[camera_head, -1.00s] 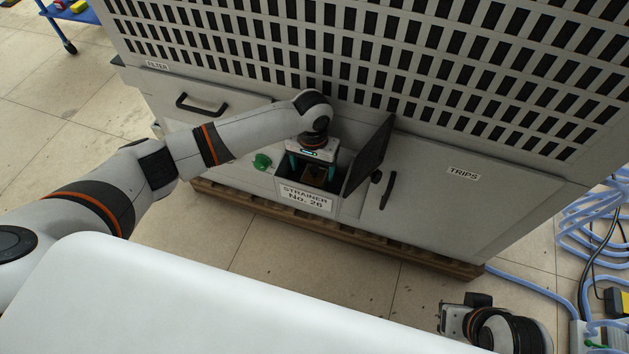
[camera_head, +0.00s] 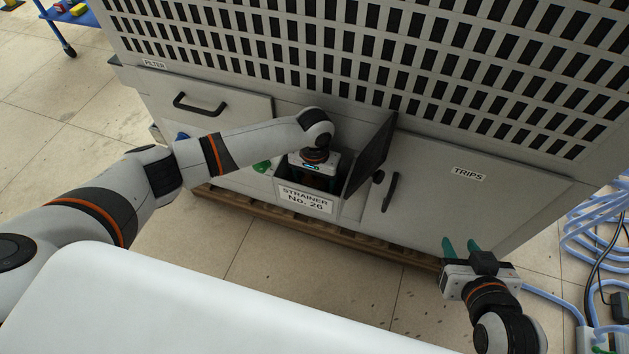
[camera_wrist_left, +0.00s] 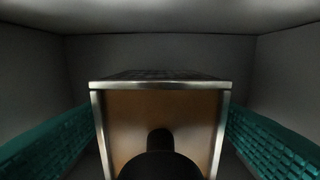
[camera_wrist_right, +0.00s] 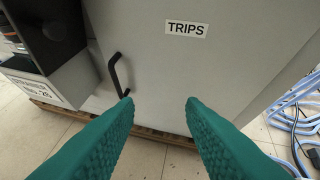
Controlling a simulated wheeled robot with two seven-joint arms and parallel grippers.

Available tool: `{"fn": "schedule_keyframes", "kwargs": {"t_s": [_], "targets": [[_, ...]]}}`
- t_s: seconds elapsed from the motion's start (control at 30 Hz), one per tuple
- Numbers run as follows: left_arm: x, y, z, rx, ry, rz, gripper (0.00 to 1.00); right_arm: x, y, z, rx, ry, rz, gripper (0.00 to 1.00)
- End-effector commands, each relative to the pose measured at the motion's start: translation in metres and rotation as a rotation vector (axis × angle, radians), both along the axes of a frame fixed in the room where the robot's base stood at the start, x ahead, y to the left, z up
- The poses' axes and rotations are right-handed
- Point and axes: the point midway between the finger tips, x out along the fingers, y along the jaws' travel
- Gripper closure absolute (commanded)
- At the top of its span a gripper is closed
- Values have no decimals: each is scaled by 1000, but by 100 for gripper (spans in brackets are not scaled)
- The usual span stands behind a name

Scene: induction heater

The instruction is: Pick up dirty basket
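The dirty basket (camera_wrist_left: 160,105) shows in the left wrist view as a metal-rimmed box with brown sides and a dark mesh top, and a dark round knob in front of it. It sits inside the grey strainer compartment (camera_head: 322,188), whose lid stands open. My left gripper (camera_wrist_left: 160,145) is down in this compartment, with its green fingers apart on either side of the basket and a gap showing. In the head view my left wrist hides the basket. My right gripper (camera_head: 461,246) is open and empty in front of the TRIPS door (camera_wrist_right: 190,70).
The open strainer lid (camera_head: 370,157) stands upright just right of my left wrist. A green knob (camera_head: 262,166) is left of the compartment. Black handles are on the FILTER drawer (camera_head: 215,112) and TRIPS door. Blue hoses (camera_head: 590,235) lie at right.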

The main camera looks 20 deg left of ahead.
Motion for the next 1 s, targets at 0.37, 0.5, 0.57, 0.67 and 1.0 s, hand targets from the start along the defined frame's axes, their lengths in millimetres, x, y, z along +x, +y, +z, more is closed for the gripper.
{"fn": "schedule_keyframes", "kwargs": {"t_s": [0.37,0.5,0.57,0.67,1.0], "targets": [[0,0,1,0,-1,0,75,0,0,0,-1,2,-1,64],[0,0,1,0,-1,0,75,0,0,0,-1,2,-1,64],[0,0,1,0,-1,0,75,0,0,0,-1,4,-1,64],[0,0,2,-1,-1,0,75,-2,-1,-1,-4,16,-1,64],[-3,0,24,-1,-2,0,75,-44,-16,-27,-66,297,-22,64]]}}
